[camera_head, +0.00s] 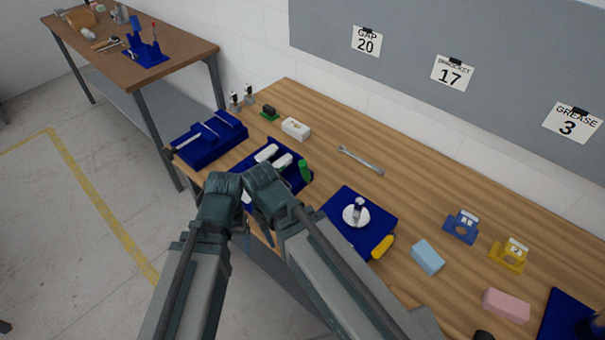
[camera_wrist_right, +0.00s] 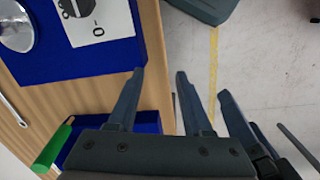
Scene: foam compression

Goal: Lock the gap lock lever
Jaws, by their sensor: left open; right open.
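No part is clearly marked as the gap lock lever. A blue fixture (camera_head: 291,182) with white blocks and a green handle (camera_head: 305,170) sits at the near bench edge, partly hidden by my arms. The green handle also shows in the right wrist view (camera_wrist_right: 52,148). To its right is a blue plate (camera_head: 343,200) with a silver disc and post (camera_head: 356,212) and a yellow handle (camera_head: 381,247). My left gripper (camera_head: 222,190) is open in front of the green-handled fixture. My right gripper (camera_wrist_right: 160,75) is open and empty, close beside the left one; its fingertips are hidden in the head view.
Another blue fixture (camera_head: 208,138) stands at the bench's left end. A wrench (camera_head: 360,160), a white block (camera_head: 295,128), a light blue block (camera_head: 427,257), a pink block (camera_head: 506,305) and blue and yellow brackets lie around. Bare wood (camera_head: 400,190) shows between them. A second table (camera_head: 185,50) stands behind left.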

